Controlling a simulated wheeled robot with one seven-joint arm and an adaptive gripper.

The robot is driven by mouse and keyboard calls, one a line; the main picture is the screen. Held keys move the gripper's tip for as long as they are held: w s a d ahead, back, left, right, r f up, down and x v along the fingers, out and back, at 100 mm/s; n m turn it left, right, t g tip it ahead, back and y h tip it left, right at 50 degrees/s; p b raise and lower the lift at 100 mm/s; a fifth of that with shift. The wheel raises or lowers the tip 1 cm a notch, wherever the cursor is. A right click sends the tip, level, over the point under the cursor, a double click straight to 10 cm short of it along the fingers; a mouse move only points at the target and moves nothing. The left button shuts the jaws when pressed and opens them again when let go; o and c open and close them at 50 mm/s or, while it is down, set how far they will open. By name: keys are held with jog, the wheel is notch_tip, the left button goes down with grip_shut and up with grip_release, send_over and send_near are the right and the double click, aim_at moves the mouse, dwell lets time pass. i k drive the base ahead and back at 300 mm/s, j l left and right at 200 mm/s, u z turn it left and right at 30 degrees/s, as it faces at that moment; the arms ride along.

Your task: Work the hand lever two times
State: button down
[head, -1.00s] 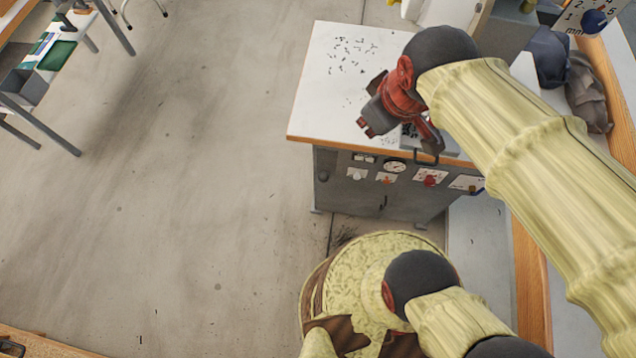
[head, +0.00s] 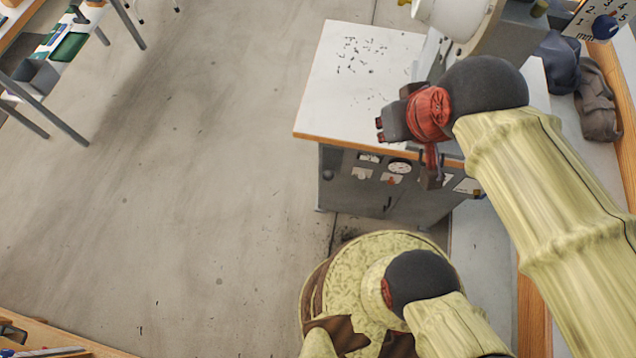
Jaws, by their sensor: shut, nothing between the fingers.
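My gripper (head: 379,130) is shut and empty. It hangs above the front right part of the press's white table (head: 320,110), pointing left. The eyelet press (head: 497,45) stands on the right of the table, a grey body with a white rounded part, partly cut off by the top edge and partly behind my arm. A dark blue ball (head: 605,27) shows at the top right in front of a numbered card; I cannot tell whether it is the hand lever's knob. No lever rod is clearly visible.
Small dark bits (head: 360,52) lie scattered on the table. Its grey cabinet front has a gauge (head: 399,167) and labels. Dark cloth bundles (head: 598,100) lie on a bench at the right.

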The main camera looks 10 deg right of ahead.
aim_at(328, 175)
jog(key=u, duration=1.55)
jog(key=k+l, duration=0.3)
jog(key=l, duration=0.15)
